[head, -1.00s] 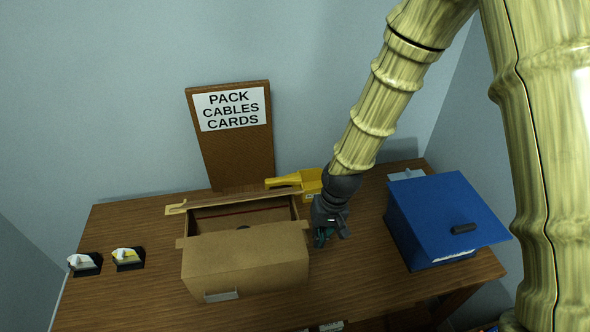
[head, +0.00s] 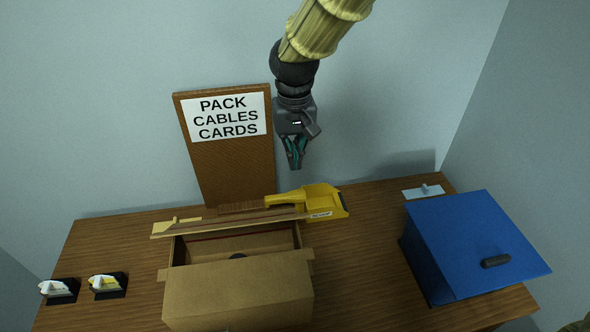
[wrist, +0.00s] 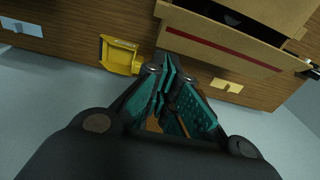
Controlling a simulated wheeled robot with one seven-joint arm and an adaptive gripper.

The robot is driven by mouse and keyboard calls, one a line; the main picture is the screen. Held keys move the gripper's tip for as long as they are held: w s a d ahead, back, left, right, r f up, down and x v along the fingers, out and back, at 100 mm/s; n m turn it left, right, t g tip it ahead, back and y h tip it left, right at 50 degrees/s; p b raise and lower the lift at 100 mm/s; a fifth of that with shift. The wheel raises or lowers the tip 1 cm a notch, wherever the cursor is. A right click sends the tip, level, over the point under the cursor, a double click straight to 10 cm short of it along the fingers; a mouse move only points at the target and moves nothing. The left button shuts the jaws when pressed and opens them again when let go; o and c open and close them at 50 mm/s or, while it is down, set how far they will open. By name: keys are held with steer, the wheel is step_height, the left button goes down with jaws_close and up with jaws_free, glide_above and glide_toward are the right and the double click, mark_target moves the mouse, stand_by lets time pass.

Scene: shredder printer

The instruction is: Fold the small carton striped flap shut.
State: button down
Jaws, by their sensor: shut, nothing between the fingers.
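The small brown carton (head: 238,290) stands open on the desk, its broad front panel facing me. Its rear flap (head: 270,218) shows almost edge-on in the head view, with a thin red line below it inside the opening. In the wrist view the striped flap (wrist: 218,40) is a tan panel with a red stripe, open along the carton's wall side. A dark item (wrist: 232,16) lies partly hidden inside. My gripper (head: 296,165) is shut and empty, raised behind and above the carton, apart from the flap.
A yellow tape dispenser (head: 320,202) lies just behind the carton's right rear corner. A sign board (head: 235,160) stands behind the carton. A blue box (head: 465,240) is at right, with clear desk between. Two small dark-based items (head: 108,287) (head: 60,291) sit at left.

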steer(key=p, duration=0.2)
glide_above(297, 213)
steer(key=w, duration=0.3)
step_height(297, 213, down, 8)
steer(key=s+f, duration=0.1)
steer(key=f+p, duration=0.1)
steer(key=shift+s+f, duration=0.35)
steer(key=shift+f, duration=0.05)
steer(key=shift+s+f+p, duration=0.4)
steer(key=shift+s, duration=0.05)
steer(key=shift+f, duration=0.2)
steer(key=shift+d, duration=0.1)
